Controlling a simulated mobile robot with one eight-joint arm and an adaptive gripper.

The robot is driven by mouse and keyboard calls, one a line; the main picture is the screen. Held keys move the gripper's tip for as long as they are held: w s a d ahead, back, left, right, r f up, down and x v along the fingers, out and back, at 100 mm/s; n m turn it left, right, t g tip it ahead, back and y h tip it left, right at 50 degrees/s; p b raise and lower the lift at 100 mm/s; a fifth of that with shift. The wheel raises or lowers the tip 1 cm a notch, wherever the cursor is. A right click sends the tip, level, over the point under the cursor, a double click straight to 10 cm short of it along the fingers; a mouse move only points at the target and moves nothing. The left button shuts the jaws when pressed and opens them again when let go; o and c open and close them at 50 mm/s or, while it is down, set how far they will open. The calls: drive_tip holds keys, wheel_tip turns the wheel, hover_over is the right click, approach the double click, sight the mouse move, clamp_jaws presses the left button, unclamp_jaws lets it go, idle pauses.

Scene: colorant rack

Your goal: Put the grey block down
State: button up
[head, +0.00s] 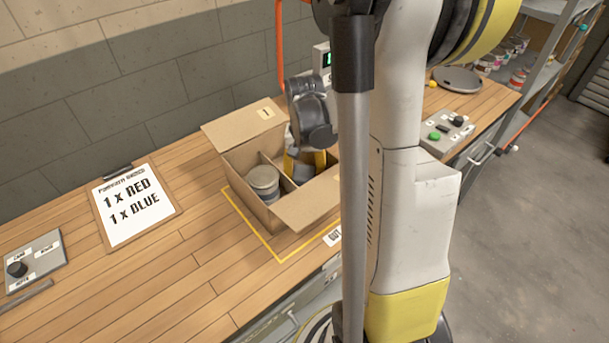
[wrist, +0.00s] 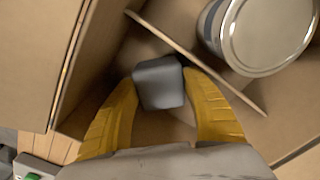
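The grey block (wrist: 158,84) sits between the two yellow fingers of my gripper (wrist: 160,77) in the wrist view. Both fingertips appear to touch its sides. In the head view my gripper (head: 304,164) reaches down into the open cardboard box (head: 238,187), in the compartment right of the divider. The block (head: 303,173) shows there only in part. I cannot tell whether its underside touches the box floor.
A can with a grey lid (head: 263,181) stands in the box's left compartment; it also shows in the wrist view (wrist: 262,32). A cardboard divider (wrist: 195,62) separates it from my gripper. The box flaps are open. A clipboard (head: 135,203) lies left on the wooden bench.

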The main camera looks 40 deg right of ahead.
sight(304, 172)
drive_tip(key=shift+r, duration=0.1)
wheel_tip(304, 172, up, 12)
drive_tip(key=p, duration=0.5)
drive_tip(key=s+a+r+n+t, duration=0.2)
drive_tip(key=a+n, duration=0.1)
drive_tip(key=a, duration=0.4)
drive_tip(key=s+a+r+n+t, duration=0.2)
drive_tip(key=a+r+n, duration=0.1)
drive_tip(key=a, duration=0.4)
drive_tip(key=s+a+r+n+t, duration=0.2)
drive_tip(key=a+r+n+t, duration=0.1)
drive_tip(key=a, duration=0.4)
drive_tip(key=shift+a+n, duration=0.3)
